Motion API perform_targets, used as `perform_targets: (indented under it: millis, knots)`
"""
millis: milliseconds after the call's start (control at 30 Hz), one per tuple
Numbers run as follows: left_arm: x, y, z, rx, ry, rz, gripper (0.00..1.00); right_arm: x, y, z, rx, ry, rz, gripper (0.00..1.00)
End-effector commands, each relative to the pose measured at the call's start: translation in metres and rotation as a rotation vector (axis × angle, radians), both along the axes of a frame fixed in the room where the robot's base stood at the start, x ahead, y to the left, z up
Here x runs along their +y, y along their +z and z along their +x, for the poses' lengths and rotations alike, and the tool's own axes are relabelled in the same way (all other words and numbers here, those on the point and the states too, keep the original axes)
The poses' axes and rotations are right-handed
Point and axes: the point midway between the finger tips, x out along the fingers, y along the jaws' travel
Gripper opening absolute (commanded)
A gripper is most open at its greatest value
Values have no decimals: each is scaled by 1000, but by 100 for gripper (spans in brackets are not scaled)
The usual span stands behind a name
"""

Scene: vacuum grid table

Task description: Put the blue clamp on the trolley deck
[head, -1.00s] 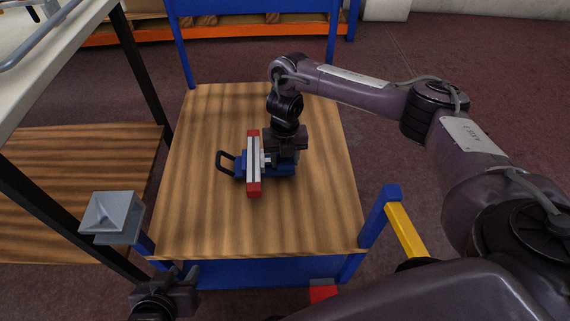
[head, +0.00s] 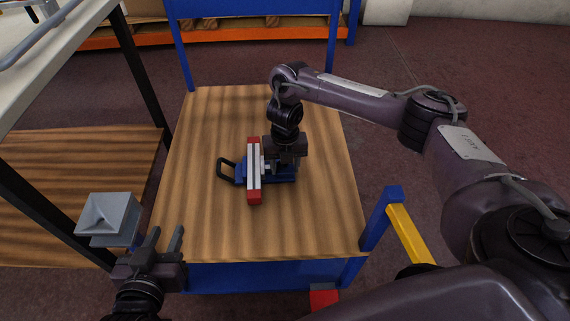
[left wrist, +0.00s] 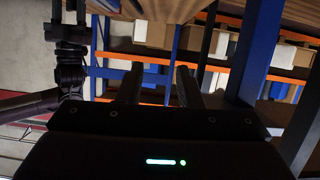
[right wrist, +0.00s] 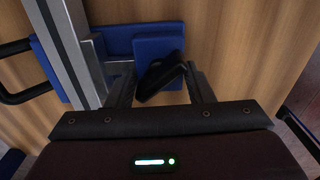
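The blue clamp (head: 239,182), with a grey bar (head: 253,170) and red ends, lies on the wooden trolley deck (head: 210,225). Its black loop handle (head: 226,169) points left. My right gripper (head: 283,165) is over the clamp's right part. In the right wrist view, its fingers (right wrist: 162,85) are spread on either side of a black clamp part (right wrist: 160,72); the blue body (right wrist: 158,45) lies beyond. The fingertips are hidden in the head view. My left gripper (head: 163,240) is open and empty by the deck's near left corner.
Blue posts and a yellow bar (head: 407,234) border the deck's near right corner. A pale table (head: 70,60) is at left. The far and right deck areas are clear.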

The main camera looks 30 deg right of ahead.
Motion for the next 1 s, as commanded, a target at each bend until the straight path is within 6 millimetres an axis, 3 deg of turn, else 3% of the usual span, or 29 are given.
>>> perform_targets:
  millis: [33,133,533,767,1000]
  knots:
    - [0,0,0,0,0,0,33,0,0,0,0,0,0,54]
    - [0,0,0,0,0,0,33,0,0,0,0,0,0,66]
    - [0,-3,-2,23,-2,9,33,0,3,0,0,0,0,66]
    - [6,-47,-29,228,-16,92,33,0,13,0,-1,0,0,66]
    - [15,-90,-69,468,-38,189,33,0,25,0,-1,0,0,66]
